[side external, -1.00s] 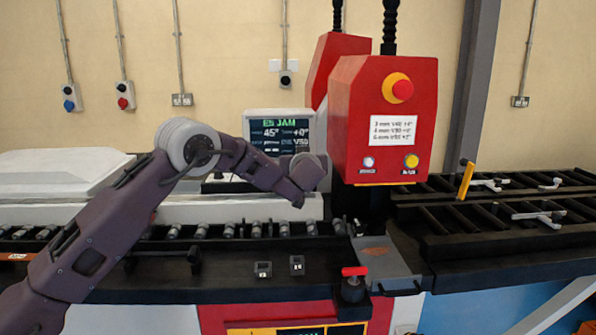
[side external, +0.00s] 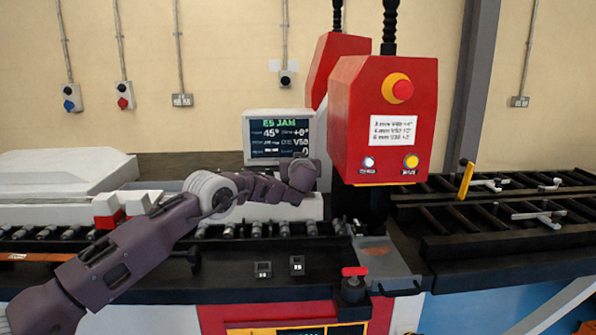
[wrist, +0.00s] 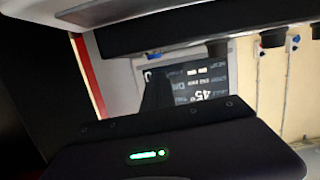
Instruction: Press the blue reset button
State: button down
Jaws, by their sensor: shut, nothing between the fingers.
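In the side external view a blue button (side external: 68,105) sits on a grey wall box at the far left. It also shows in the wrist view (wrist: 294,41), which is upside down. In the side external view the arm's end is just in front of and below the screen, and the fingertips are hidden.
The screen (side external: 279,135) reads "E5 JAM". The red machine head (side external: 385,110) with an emergency stop (side external: 402,90), a white button (side external: 369,162) and a yellow button (side external: 411,161) stands close on the right. A roller bed (side external: 230,231) lies below. A red wall button (side external: 122,103) is left.

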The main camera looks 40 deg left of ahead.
jog(key=shift+f, duration=0.8)
jog(key=shift+f, duration=1.2)
jog(key=r, duration=0.5)
jog(key=shift+s+d+r, duration=0.1)
jog(key=shift+s+d, duration=0.15)
jog(key=shift+d, duration=0.1)
jog(key=v, duration=0.9)
jog(key=shift+s, duration=0.2)
jog(key=shift+r, duration=0.1)
